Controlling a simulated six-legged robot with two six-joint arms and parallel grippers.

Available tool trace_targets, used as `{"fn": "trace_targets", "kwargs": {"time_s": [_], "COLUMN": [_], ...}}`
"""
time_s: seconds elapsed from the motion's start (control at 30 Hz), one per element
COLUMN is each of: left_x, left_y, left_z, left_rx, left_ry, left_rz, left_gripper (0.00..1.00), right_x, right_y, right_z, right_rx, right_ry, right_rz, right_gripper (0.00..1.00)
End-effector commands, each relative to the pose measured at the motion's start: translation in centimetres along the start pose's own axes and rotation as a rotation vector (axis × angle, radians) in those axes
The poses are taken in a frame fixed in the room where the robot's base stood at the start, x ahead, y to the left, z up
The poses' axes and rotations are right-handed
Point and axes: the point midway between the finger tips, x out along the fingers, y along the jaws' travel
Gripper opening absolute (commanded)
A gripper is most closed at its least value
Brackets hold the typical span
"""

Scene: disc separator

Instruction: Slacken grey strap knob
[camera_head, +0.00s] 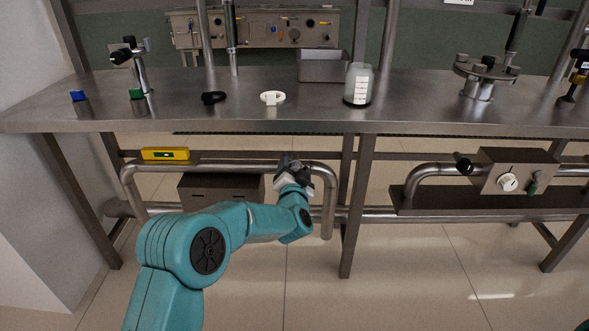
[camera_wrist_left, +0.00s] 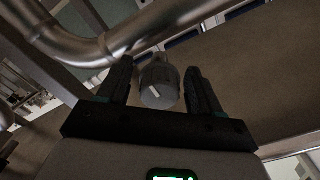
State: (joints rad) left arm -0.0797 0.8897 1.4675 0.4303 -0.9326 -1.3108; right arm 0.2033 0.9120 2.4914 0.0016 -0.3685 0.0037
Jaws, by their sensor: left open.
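The grey knob (camera_wrist_left: 160,85), round with a pale mark on its face, shows in the left wrist view, close to a metal pipe. My left gripper (camera_wrist_left: 158,68) is open, with one dark finger on each side of the knob. Gaps show between the knob and both fingers, so it is not clamped. In the head view my left gripper (camera_head: 293,172) is below the bench front, at the pipe loop. There it largely hides the knob, and I cannot make out the strap. My right gripper is not in view.
A bent pipe (camera_head: 225,167) runs under the bench, with a yellow level (camera_head: 166,154) on it and a brown box (camera_head: 221,187) below. The steel bench top (camera_head: 310,112) above holds a jar (camera_head: 358,84). A valve box (camera_head: 515,172) is at right.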

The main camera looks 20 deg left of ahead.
Motion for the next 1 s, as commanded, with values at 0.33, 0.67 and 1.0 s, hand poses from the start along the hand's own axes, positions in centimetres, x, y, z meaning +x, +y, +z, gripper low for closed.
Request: {"fn": "trace_targets", "kwargs": {"time_s": [0.33, 0.67, 1.0], "left_x": [0.0, 0.0, 0.0], "left_y": [0.0, 0.1, 0.1], "left_z": [0.0, 0.1, 0.1], "left_rx": [0.000, -0.072, -0.340], "left_ry": [0.000, 0.001, 0.002], "left_rz": [-0.001, 0.000, -0.002], "left_gripper": [0.09, 0.09, 0.09], "right_x": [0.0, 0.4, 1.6], "right_y": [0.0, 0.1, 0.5], "right_z": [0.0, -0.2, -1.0], "right_rx": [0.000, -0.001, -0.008], "right_ry": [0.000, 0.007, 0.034], "right_rz": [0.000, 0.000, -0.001], "right_gripper": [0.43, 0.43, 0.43]}}
